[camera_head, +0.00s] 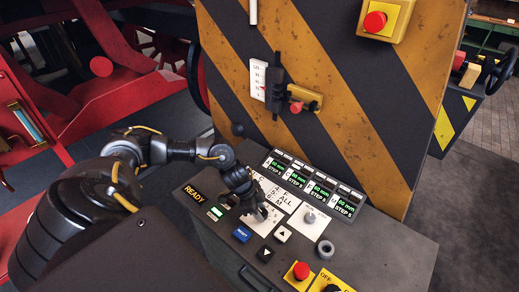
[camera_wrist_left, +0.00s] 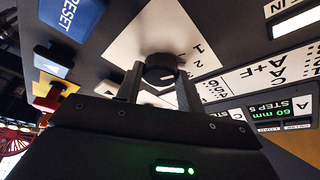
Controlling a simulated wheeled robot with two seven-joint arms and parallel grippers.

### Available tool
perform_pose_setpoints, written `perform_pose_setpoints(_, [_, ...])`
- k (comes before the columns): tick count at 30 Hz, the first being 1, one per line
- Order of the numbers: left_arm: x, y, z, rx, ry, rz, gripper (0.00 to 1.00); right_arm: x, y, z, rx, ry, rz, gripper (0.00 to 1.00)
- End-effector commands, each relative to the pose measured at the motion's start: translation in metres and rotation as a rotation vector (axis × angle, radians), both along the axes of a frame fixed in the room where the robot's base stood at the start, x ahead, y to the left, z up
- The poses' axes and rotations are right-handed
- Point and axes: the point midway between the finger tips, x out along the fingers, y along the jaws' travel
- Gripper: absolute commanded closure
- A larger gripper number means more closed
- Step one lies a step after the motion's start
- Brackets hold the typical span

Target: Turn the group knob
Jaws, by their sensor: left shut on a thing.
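The group knob (camera_wrist_left: 160,68) is a round dark knob on a white plate marked with numbers and letter groups. The plate (camera_head: 257,223) lies on the sloping control panel (camera_head: 372,252). My left gripper (camera_head: 260,212) reaches down to this plate in the head view and mostly hides the knob there. In the left wrist view the two fingers of my left gripper (camera_wrist_left: 158,88) stand on either side of the knob and are shut on it. The knob's pointer direction is hard to make out. My right gripper is in neither view.
Close by are a grey knob (camera_head: 310,217), a blue RESET button (camera_head: 242,234), arrow buttons (camera_head: 283,233), and a red button on yellow (camera_head: 300,271). Green displays (camera_head: 320,189) line the panel's back, before a striped upright plate (camera_head: 330,110).

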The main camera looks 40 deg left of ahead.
Motion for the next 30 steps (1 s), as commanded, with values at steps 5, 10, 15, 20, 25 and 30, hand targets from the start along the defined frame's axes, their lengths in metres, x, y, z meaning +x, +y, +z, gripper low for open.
perform_pose_setpoints(5, [0.001, 0.0, 0.0, -0.001, -0.002, 0.003, 0.85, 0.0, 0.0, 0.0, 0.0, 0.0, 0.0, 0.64])
perform_pose_setpoints(10, [0.001, 0.0, 0.0, -0.001, -0.002, 0.003, 0.49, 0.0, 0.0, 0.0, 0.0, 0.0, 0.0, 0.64])
perform_pose_setpoints(15, [0.001, 0.0, 0.0, 0.0, -0.001, 0.001, 0.41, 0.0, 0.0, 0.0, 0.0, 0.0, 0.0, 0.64])
perform_pose_setpoints(20, [0.0, 0.0, 0.0, 0.0, -0.001, 0.0, 0.41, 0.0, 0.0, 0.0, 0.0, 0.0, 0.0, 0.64])
perform_pose_setpoints(25, [-0.002, 0.005, 0.012, 0.0, -0.004, 0.0, 0.41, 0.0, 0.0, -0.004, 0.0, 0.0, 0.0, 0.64])
perform_pose_setpoints(30, [-0.009, 0.016, 0.042, 0.001, -0.006, -0.001, 0.41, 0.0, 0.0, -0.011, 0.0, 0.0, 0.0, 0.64])
